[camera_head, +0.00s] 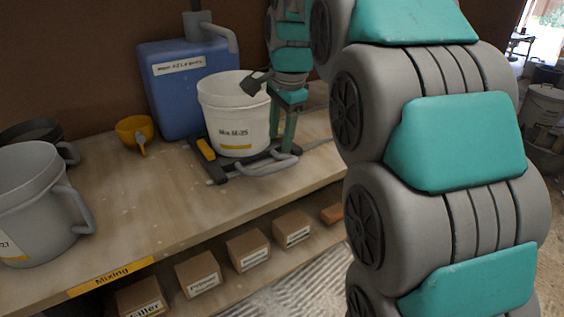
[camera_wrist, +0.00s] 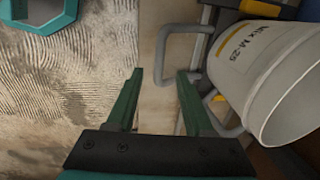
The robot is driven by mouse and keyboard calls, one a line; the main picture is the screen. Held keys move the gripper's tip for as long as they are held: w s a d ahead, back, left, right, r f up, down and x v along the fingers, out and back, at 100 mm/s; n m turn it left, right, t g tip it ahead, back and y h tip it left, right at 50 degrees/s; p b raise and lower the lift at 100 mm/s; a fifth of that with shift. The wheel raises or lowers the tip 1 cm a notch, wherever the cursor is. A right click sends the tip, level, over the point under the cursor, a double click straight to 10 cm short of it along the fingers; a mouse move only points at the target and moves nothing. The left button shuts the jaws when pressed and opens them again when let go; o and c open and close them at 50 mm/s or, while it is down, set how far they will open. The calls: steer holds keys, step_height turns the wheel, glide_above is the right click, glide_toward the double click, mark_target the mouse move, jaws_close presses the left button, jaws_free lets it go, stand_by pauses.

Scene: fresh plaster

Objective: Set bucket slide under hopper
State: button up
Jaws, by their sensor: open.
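A white bucket (camera_head: 233,105) labelled "Mix M-25" stands upright on a dark slide (camera_head: 215,170) on the bench. It also shows at the right of the wrist view (camera_wrist: 265,70). The slide has a grey loop handle (camera_head: 262,168) at its front, also in the wrist view (camera_wrist: 163,50). My gripper (camera_head: 282,122) is open, close beside the bucket and over the handle area. In the wrist view its green fingers (camera_wrist: 160,88) are apart, with part of the handle seen between them; I cannot tell whether they touch it. I cannot make out a hopper for certain.
A blue water container (camera_head: 185,85) with a grey pipe stands behind the bucket. Several labelled boxes (camera_head: 248,248) sit on the lower shelf. The bench's middle (camera_head: 150,195) is clear. My arm blocks the right.

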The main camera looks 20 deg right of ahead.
mark_target(277, 165)
steer(key=f, duration=0.2)
steer(key=w+f, duration=0.1)
steer(key=f, duration=0.4)
steer(key=shift+w+a+f, duration=0.2)
steer(key=shift+a+f, duration=0.05)
steer(key=shift+f, duration=0.1)
jaws_close()
stand_by(1.1)
